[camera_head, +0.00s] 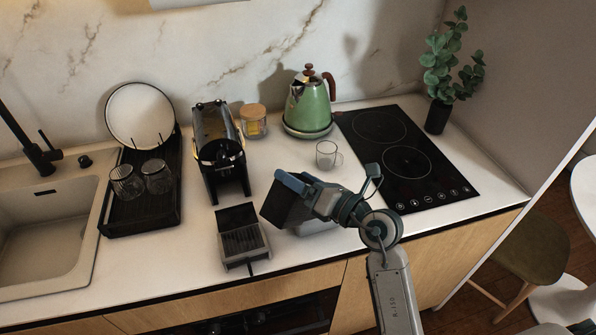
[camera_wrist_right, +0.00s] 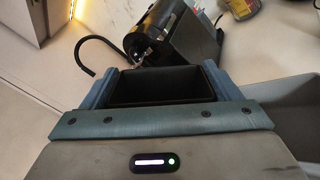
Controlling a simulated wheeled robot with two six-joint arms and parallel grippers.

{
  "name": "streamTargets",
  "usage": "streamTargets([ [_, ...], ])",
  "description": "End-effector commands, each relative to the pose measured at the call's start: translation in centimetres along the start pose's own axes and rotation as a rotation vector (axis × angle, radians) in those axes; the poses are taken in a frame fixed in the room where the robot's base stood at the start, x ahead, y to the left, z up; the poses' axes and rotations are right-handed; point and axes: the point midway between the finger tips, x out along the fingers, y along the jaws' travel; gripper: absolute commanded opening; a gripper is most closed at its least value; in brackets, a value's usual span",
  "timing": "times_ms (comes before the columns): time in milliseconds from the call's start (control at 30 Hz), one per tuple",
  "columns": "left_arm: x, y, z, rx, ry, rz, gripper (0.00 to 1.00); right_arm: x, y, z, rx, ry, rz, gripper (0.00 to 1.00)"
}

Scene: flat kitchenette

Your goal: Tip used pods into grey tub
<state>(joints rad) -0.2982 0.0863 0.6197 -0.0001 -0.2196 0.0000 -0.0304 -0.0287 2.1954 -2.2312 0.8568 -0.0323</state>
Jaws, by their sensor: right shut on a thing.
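My right gripper (camera_head: 291,181) is shut on a black open-topped pod bin (camera_head: 279,209), held tilted above the counter. The right wrist view shows the bin (camera_wrist_right: 156,82) between my two blue-grey fingers, its inside dark. I cannot make out any pods. A light grey tub (camera_head: 318,228) stands on the counter under my gripper, mostly hidden by the bin and arm. A grey edge, likely the tub (camera_wrist_right: 299,104), shows at the right of the wrist view. The black coffee machine (camera_head: 218,150) stands behind and left of the bin. My left gripper is out of view.
A grey drip tray (camera_head: 241,244) lies left of the bin. A glass mug (camera_head: 327,155), a green kettle (camera_head: 308,105) and a lidded jar (camera_head: 253,121) stand behind. A dish rack (camera_head: 145,216) and sink are left, a black hob (camera_head: 408,150) right.

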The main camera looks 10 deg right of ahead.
Motion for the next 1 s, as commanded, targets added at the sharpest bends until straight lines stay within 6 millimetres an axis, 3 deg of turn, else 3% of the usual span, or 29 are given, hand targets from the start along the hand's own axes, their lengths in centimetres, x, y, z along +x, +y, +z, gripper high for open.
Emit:
streamTargets([
  [300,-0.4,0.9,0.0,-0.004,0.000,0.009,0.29,0.0,-2.6,-0.4,0.480,0.001,-0.002,0.49],
  [1000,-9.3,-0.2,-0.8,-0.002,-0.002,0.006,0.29,0.0,-4.9,0.6,1.026,0.000,-0.003,0.49],
])
